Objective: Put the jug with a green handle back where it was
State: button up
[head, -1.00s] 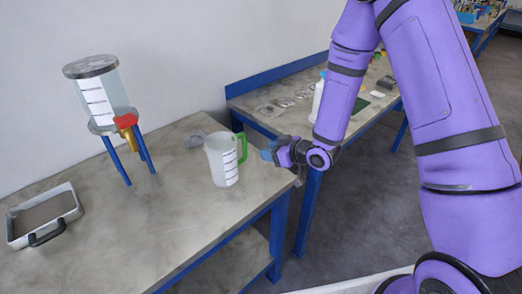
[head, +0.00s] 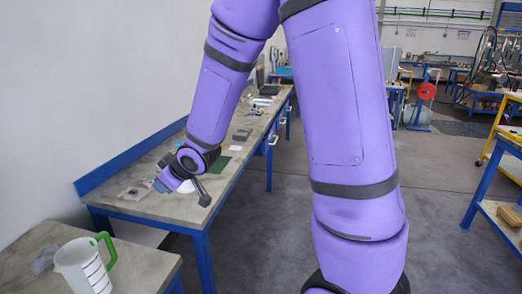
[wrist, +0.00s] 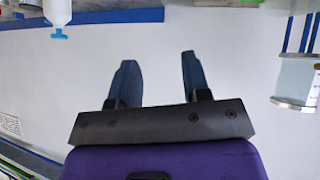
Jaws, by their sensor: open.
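The white jug with a green handle (head: 83,265) stands upright at the lower left of the head view, on the near bench, its lower part cut off by the frame edge. Dark graduation marks show on its side, and its handle points right. My gripper (head: 163,183) is up and right of the jug, apart from it, in front of the long bench in the picture. In the wrist view my gripper (wrist: 157,75) is open, with nothing between its two blue fingers. I cannot make out the jug in the wrist view.
The near bench top (head: 150,262) is clear right of the jug; a grey lump (head: 44,259) lies left of it. The long bench (head: 190,207) holds small items. The wrist view shows a clear flanged vessel (wrist: 297,80) at right and a white bottle (wrist: 57,12) at top left.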

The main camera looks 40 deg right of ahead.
jog(key=s+d+r+m+h, duration=0.2)
jog(key=s+d+r, duration=0.2)
jog(key=s+r, duration=0.25)
jog(key=s+d+r+m+g, duration=0.1)
jog(key=s+r, duration=0.4)
jog(key=s, duration=0.6)
jog(key=s+d+r+m+g, duration=0.1)
jog(key=s+r+m+g, duration=0.2)
jog(key=s, duration=0.9)
notch_tip(320, 180, up, 2)
jog(key=shift+d+r+h, duration=0.1)
jog(key=shift+d+h, duration=0.25)
jog(key=shift+h, duration=0.05)
